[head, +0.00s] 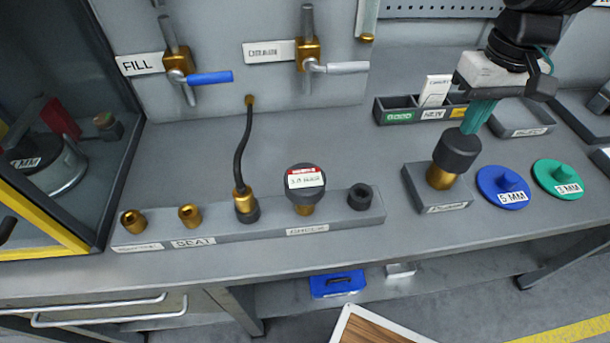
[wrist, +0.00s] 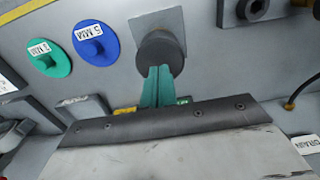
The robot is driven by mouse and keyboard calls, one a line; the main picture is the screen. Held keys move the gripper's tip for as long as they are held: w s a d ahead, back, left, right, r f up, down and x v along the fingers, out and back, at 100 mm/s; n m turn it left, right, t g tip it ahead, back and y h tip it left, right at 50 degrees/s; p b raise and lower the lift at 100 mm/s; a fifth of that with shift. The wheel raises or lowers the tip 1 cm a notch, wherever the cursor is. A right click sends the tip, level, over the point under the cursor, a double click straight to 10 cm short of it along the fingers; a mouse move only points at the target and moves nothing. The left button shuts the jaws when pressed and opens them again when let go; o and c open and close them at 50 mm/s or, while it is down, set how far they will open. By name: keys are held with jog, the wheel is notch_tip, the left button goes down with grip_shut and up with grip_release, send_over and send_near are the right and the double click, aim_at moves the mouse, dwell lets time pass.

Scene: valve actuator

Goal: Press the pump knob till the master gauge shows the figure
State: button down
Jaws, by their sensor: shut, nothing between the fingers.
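The pump knob (head: 456,152) is a black cap on a brass stem, standing on a grey block (head: 420,186) at the right of the bench. My gripper (head: 470,130) is shut and empty, its green fingers pointing down onto the top of the knob. In the wrist view the fingertips (wrist: 160,72) overlap the edge of the black knob (wrist: 157,48); they look to be at or very near contact. A round black gauge (head: 304,181) with a red and white face stands on the long grey manifold. Its figure is too small to read surely.
A blue 5 MM disc (head: 490,190) and a green 3 MM disc (head: 545,180) lie right of the pump block. A labelled tray (head: 400,112) stands behind it. FILL valve (head: 180,68) and a second valve (head: 310,55) are on the back panel.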

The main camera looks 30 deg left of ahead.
jog(key=shift+f, duration=0.15)
jog(key=shift+f, duration=1.3)
jog(key=shift+r, duration=1.45)
jog(key=shift+r, duration=2.5)
